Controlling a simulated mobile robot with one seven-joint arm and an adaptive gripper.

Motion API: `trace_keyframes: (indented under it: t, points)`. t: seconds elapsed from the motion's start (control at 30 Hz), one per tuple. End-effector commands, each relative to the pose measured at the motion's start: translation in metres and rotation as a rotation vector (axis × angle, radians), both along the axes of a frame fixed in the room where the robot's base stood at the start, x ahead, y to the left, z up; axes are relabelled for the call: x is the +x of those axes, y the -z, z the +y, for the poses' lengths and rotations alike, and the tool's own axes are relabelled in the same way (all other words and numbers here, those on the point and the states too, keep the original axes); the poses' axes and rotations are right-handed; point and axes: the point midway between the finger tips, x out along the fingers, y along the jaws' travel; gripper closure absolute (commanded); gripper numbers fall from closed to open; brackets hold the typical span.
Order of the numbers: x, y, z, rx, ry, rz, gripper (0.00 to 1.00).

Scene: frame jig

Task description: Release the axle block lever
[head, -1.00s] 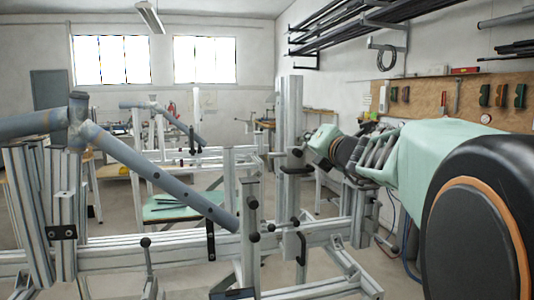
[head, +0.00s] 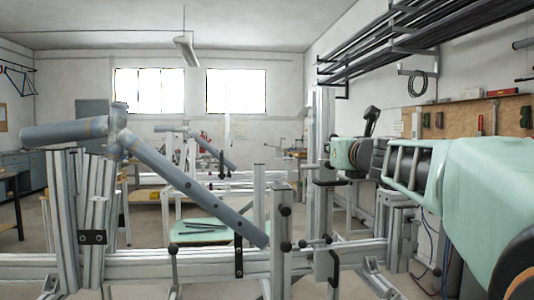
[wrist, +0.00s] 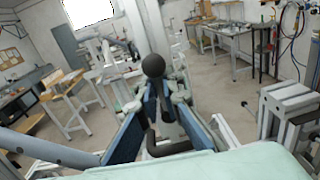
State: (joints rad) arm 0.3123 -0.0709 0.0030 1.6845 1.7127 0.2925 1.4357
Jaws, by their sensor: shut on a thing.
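In the wrist view my gripper (wrist: 165,98) has its two blue-padded fingers shut on the axle block lever, whose black ball knob (wrist: 153,66) stands out beyond the fingertips. The lever's dark shaft runs down between the pads, and its lower part is hard to make out. In the head view my green wrist (head: 345,153) is close beside the tall aluminium post (head: 320,120) on the right of the jig. My fingertips and the grip on the lever cannot be made out clearly there.
A grey-blue frame tube (head: 190,188) slants across the jig, above the long aluminium beam (head: 140,265). Several other black-knobbed levers and short posts stand near the tube's lower end. Tube racks (head: 400,45) line the right wall. Workbenches stand farther back.

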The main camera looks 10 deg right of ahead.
Motion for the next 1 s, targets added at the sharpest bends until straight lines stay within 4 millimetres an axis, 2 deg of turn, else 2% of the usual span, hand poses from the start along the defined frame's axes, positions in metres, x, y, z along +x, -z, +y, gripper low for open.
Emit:
trace_keyframes:
  t: [0.5, 0.53, 0.6, 1.0]
  points:
    - [-0.0002, -0.0016, 0.0017, -0.024, -0.001, -0.003, 1.00]
    - [-0.0001, -0.0016, 0.0017, -0.024, -0.001, -0.003, 0.92]
    - [-0.0002, -0.0016, 0.0017, -0.023, -0.001, -0.003, 0.85]
    - [0.0001, -0.0037, 0.0015, -0.021, -0.001, -0.003, 0.85]
